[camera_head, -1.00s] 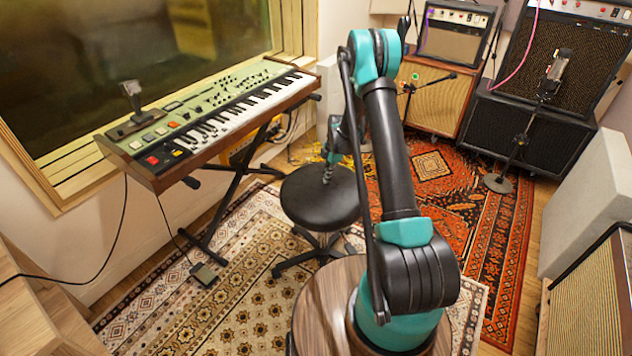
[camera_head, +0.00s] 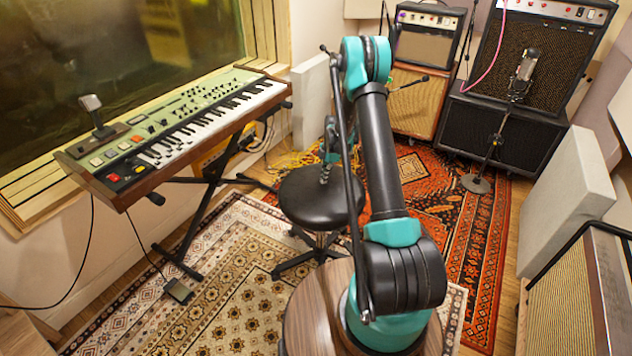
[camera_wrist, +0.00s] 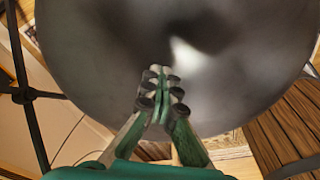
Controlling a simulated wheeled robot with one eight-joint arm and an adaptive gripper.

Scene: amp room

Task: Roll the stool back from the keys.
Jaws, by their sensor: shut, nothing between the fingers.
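The stool (camera_head: 312,205) has a round black seat on a dark wheeled base and stands on the patterned rugs. The keyboard (camera_head: 175,130), with white and black keys and a green panel, rests on a black X-stand to the left of the stool, with a gap between them. My gripper (camera_head: 324,176) is at the far edge of the seat in the head view, partly behind my arm. In the wrist view the seat (camera_wrist: 110,45) fills the upper part. My gripper (camera_wrist: 160,78) points at it with its fingers together and empty. I cannot tell whether they touch it.
A foot pedal (camera_head: 178,291) lies on the cream rug (camera_head: 225,325) left of the stool. Amplifiers (camera_head: 523,90) and a microphone stand (camera_head: 477,182) stand at the back right. A pale panel (camera_head: 570,195) leans at the right. The red rug (camera_head: 470,240) has open room.

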